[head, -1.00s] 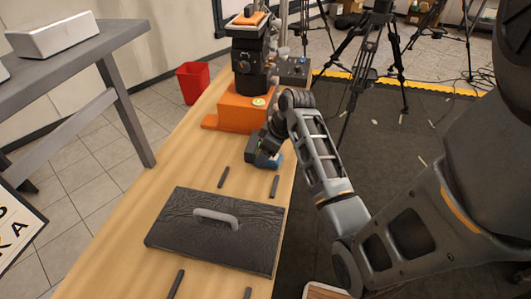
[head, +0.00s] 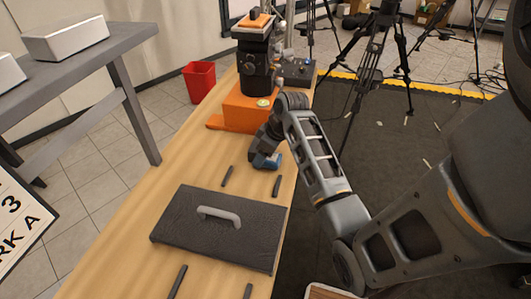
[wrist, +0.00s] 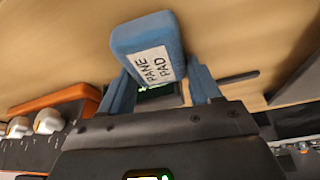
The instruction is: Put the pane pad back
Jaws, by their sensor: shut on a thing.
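The pane pad (wrist: 150,42) is a blue block with a white label reading "PANE PAD". It fills the top middle of the wrist view, between the blue fingers of my gripper (wrist: 165,82). My gripper is shut on it. In the head view my gripper (head: 264,160) is low over the wooden bench, just in front of the orange base, and a bit of the blue pad shows at its lower right. I cannot tell whether the pad touches the bench top.
A dark board with a grey handle (head: 210,235) lies on the bench (head: 130,240), with several short dark strips around it. An orange base (head: 240,110) carrying a black device (head: 256,65) stands behind my gripper. A red bin (head: 198,82) is on the floor at left.

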